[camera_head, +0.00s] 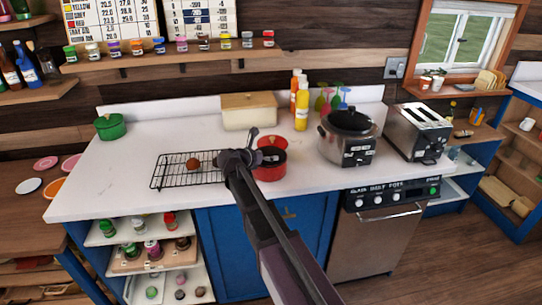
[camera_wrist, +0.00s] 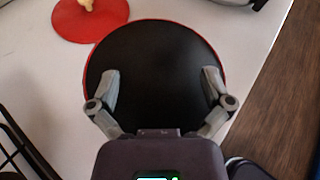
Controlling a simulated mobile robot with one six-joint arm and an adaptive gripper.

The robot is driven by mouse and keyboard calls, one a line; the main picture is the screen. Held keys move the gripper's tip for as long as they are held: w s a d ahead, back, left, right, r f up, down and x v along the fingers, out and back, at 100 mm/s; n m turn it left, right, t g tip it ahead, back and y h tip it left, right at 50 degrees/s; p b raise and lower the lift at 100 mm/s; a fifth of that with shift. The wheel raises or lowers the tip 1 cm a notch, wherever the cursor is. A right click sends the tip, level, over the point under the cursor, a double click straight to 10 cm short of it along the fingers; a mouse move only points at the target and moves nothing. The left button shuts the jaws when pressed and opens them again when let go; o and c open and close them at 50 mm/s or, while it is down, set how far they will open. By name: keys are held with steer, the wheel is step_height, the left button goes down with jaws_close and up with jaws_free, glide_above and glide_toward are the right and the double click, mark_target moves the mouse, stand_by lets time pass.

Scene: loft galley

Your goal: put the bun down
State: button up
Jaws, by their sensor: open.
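A small round brown bun (camera_head: 193,163) sits on the black wire cooling rack (camera_head: 168,172) on the white counter. My gripper (camera_head: 250,148) is to the right of the bun, apart from it, by the rack's right end and the red pot (camera_head: 272,172). In the wrist view my gripper (camera_wrist: 160,82) is open, with nothing between its fingers. The pot's round black inside (camera_wrist: 155,60) with a red rim shows beyond the fingers. The bun is not in the wrist view.
A red lid (camera_head: 270,142) lies behind the pot. A cutting-board-coloured box (camera_head: 249,112), yellow bottle (camera_head: 301,108), cooker (camera_head: 347,137) and toaster (camera_head: 417,132) stand along the back and right. A green pot (camera_head: 110,127) is at left. The counter's front left is clear.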

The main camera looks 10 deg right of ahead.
steer(key=shift+s+a+r, duration=0.15)
steer(key=shift+r, duration=0.3)
steer(key=p+v, duration=0.4)
steer(key=v, duration=0.7)
steer(key=shift+a+p, duration=0.25)
steer(key=shift+p, duration=0.05)
steer(key=shift+s+f, duration=0.1)
steer(key=s+d+f+m+g+y, duration=0.45)
steer(key=s+d+f+m, duration=0.35)
steer(key=m, duration=0.4)
steer(key=s+d+f+m+g+y, duration=0.1)
steer(key=s+m+g+y, duration=0.1)
steer(key=s+m, duration=0.5)
steer(key=s+d+f+m+g+y, duration=0.1)
steer(key=s+d+f+m+y, duration=0.1)
steer(key=s+m+y, duration=0.2)
steer(key=s+m, duration=0.3)
steer(key=m, duration=0.1)
steer(key=shift+d+f+g, duration=0.3)
steer(key=shift+g, duration=0.05)
